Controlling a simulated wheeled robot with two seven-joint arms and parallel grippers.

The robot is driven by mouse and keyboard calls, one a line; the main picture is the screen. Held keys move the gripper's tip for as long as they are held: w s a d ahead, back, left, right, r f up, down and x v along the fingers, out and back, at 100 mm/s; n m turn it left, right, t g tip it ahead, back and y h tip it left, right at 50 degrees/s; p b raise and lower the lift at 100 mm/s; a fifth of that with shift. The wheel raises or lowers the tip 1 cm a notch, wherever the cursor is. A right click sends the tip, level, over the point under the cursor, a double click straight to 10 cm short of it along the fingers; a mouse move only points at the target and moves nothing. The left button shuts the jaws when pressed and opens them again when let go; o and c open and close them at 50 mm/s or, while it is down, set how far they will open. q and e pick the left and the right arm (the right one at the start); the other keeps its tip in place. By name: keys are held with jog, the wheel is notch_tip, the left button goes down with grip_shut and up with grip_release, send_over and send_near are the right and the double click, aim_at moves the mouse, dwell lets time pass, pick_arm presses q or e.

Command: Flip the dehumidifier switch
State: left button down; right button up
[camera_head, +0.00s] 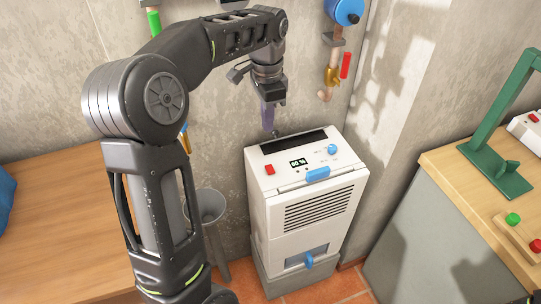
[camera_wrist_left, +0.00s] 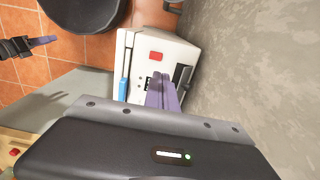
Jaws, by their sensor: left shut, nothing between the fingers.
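The white dehumidifier (camera_head: 315,208) stands upright against the wall. Its red switch (camera_head: 270,169) is at the left of the top panel, beside a small display reading about 60 %. The red switch also shows in the left wrist view (camera_wrist_left: 156,56); I cannot tell which way it is set. My left gripper (camera_head: 268,128) is shut and empty, pointing down above the back of the top panel, apart from the switch. Its purple fingers show together in the left wrist view (camera_wrist_left: 160,92). My right gripper (camera_wrist_left: 42,41) shows small at the left edge there, away from the dehumidifier.
The panel also has a blue knob (camera_head: 332,149) and a blue front latch (camera_head: 318,174). Wooden-topped benches (camera_head: 60,215) flank both sides; a green stand (camera_head: 497,165) is on the right one. Pipes and valves hang on the wall.

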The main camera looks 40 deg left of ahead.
aim_at(268, 166)
pick_arm(q)
notch_tip(268, 166, down, 14)
jog(key=shift+w+f+p, duration=0.1)
jog(key=shift+p, duration=0.65)
